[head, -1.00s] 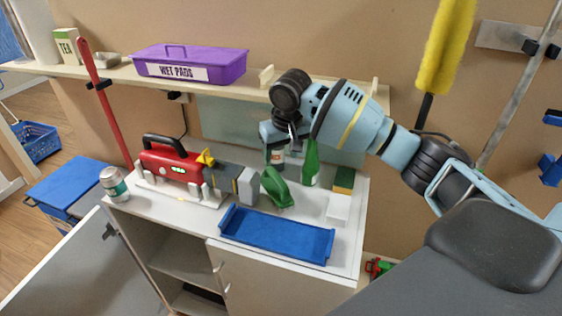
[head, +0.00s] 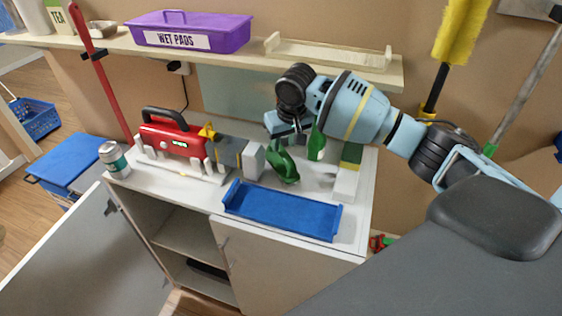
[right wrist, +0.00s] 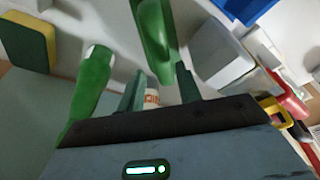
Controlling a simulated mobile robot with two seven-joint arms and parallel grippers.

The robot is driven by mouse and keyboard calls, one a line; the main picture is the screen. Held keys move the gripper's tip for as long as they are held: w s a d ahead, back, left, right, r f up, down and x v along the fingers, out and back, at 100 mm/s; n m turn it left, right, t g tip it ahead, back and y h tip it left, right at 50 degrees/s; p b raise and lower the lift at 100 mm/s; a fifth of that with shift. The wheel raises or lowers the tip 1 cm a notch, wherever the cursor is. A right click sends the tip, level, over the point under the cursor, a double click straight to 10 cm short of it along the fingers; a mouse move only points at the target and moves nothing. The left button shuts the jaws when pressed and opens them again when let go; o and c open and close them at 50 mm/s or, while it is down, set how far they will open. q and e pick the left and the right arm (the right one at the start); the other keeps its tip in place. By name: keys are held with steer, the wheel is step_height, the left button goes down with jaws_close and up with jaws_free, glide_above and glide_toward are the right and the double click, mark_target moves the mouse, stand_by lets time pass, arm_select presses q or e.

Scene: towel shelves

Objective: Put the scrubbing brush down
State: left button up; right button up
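The green object with an arched handle, which I take as the scrubbing brush (head: 284,166), stands on the white counter (head: 318,183) behind the blue tray (head: 282,212). In the right wrist view the brush (right wrist: 154,38) lies just beyond the fingertips. My right gripper (head: 290,138) is above and behind the brush. In the right wrist view the right gripper (right wrist: 160,78) has its two green fingers apart, with a gap showing between them. The right finger looks close to the brush; I cannot tell whether they touch. My left gripper is not in view.
A green bottle (head: 317,145) and a green-yellow sponge (head: 352,154) stand to the right of the brush. A grey block (head: 252,160) and a red machine (head: 172,139) are to its left. A shelf above holds a purple box (head: 190,27).

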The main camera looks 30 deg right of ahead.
mark_target(281, 149)
steer(key=x, duration=0.5)
steer(key=shift+a, duration=0.15)
steer(key=shift+r, duration=0.1)
jaws_close()
